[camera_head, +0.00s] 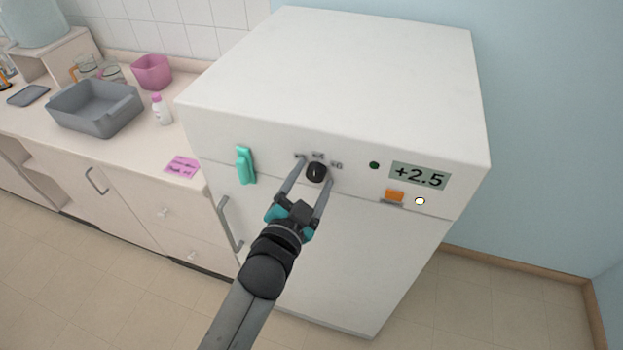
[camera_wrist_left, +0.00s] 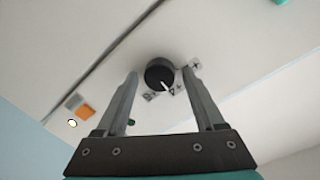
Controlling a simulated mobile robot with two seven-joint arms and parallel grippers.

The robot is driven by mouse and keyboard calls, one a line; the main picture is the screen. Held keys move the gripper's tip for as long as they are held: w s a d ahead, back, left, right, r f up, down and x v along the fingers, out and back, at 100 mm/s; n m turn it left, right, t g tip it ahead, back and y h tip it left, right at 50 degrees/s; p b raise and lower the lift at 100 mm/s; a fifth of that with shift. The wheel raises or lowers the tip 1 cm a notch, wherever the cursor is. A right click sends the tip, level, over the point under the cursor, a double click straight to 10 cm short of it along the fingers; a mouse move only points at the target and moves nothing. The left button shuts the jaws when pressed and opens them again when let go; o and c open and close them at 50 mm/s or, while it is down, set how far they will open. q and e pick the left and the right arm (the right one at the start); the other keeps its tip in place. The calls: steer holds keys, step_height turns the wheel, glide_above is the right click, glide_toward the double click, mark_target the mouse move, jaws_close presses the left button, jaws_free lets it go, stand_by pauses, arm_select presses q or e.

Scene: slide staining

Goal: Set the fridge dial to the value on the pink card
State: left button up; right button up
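The white fridge (camera_head: 330,85) stands right of the counter. Its black dial (camera_head: 317,172) sits on the upper front panel, with small labels above it that are too small to read surely. The dial also shows in the left wrist view (camera_wrist_left: 160,73), with a white pointer mark. My left gripper (camera_head: 311,172) is open, its fingers on either side of the dial; I cannot tell whether they touch it. The display (camera_head: 419,176) reads +2.5. The pink card (camera_head: 182,166) lies on the counter's front edge; its writing is too small to read. My right gripper is out of view.
The counter holds a grey basin (camera_head: 95,122), a pink tub (camera_head: 151,72) and a bottle (camera_head: 161,109).

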arm_select(q)
steer(key=shift+o, duration=0.3)
steer(key=shift+s, duration=0.1)
steer(key=shift+s+a, duration=0.1)
steer(key=shift+s, duration=0.05)
steer(key=b+v, duration=0.1)
steer(key=v, duration=1.3)
steer(key=shift+s+b, duration=0.3)
steer(key=shift+s, duration=0.1)
steer(key=shift+a, duration=0.1)
